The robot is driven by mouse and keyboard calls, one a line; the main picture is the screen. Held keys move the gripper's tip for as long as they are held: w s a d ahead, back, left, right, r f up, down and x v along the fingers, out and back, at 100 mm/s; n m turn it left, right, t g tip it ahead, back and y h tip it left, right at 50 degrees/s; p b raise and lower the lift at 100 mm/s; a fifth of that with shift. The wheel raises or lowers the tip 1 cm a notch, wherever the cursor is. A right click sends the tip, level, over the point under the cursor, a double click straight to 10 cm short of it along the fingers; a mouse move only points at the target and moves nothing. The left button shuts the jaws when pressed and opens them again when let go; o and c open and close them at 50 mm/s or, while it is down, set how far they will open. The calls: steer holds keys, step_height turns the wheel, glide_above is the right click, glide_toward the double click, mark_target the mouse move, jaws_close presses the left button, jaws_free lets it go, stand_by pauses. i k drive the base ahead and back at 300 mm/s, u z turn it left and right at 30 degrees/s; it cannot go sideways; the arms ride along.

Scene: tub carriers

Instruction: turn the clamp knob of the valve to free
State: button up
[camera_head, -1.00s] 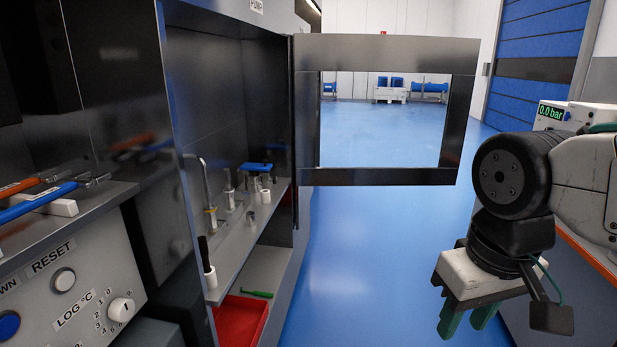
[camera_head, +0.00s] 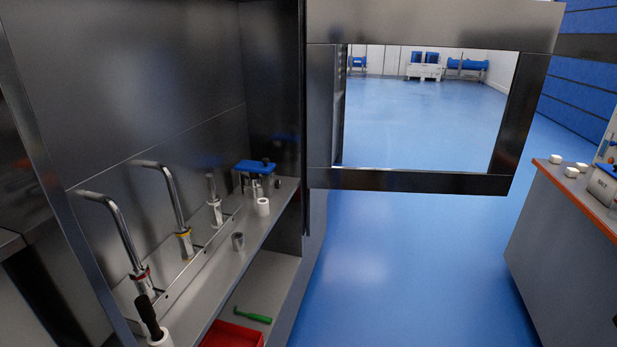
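A valve fitting with a blue top and a dark knob (camera_head: 257,167) stands at the far end of the cabinet shelf. It is small in the picture, and I cannot tell whether the dark part is the clamp knob or how it is set. Bent metal pipes with a red-banded collar (camera_head: 140,277) and a yellow-banded collar (camera_head: 184,240) rise from a strip on the same shelf (camera_head: 200,305). A shorter straight metal fitting (camera_head: 214,203) stands between them and the blue-topped one. My gripper is not in this view.
The open cabinet door (camera_head: 415,182), with its window, stands out to the right of the shelf. A red bin (camera_head: 232,335) and a green tool (camera_head: 253,315) lie below. White and metal cups stand on the shelf. A counter (camera_head: 565,235) is at right; blue floor lies between.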

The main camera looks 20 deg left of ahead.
mark_target(276, 184)
steer(key=u, duration=0.1)
steer(key=i, duration=0.65)
steer(key=u, duration=0.8)
steer(key=i, duration=0.45)
steer(key=u, duration=0.3)
